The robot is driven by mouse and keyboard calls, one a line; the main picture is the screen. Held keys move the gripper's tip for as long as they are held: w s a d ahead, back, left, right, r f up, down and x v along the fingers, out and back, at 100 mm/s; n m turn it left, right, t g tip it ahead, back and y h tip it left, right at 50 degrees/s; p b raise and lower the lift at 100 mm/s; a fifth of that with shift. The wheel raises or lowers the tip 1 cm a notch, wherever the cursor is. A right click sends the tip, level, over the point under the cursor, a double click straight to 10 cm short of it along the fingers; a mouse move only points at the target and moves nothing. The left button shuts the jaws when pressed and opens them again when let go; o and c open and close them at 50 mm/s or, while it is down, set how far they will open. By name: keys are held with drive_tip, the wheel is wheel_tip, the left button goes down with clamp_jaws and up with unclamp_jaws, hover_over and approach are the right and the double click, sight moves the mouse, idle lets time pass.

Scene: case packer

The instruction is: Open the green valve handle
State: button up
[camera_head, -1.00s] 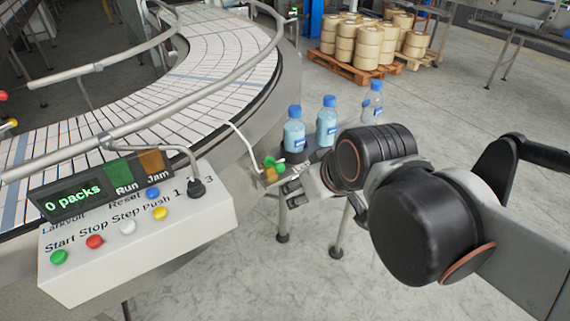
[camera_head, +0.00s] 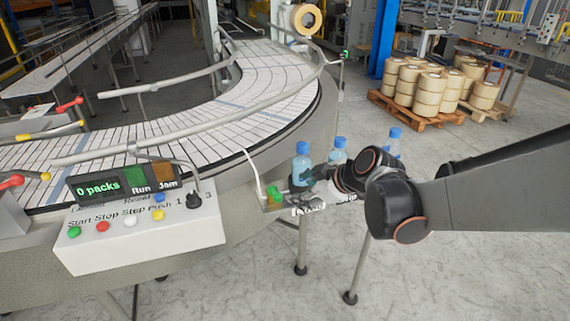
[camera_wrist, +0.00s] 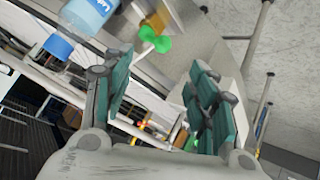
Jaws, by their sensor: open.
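The green valve handle (camera_head: 272,192) sits on a small brass body at the edge of the conveyor, right of the control box. In the wrist view the green handle (camera_wrist: 155,40) shows at the upper middle, beyond and between the fingertips, with the brass body beside it. My gripper (camera_wrist: 158,85) is open, and nothing is between its teal-padded fingers. In the head view my gripper (camera_head: 300,200) is just right of the handle, partly hidden by my wrist. I cannot tell the exact gap, but no contact shows.
Several blue-capped bottles stand by my wrist; one bottle (camera_head: 302,165) is close behind the gripper, and a bottle (camera_wrist: 88,15) shows at the wrist view's upper left. The control box (camera_head: 140,235) is at left, below the curved conveyor (camera_head: 250,100).

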sight(281, 195)
drive_tip(key=b+x, duration=0.3)
drive_tip(key=x, duration=1.1)
drive_tip(key=shift+a, duration=0.1)
drive_tip(key=shift+r, duration=0.1)
drive_tip(key=shift+c, duration=0.3)
clamp_jaws()
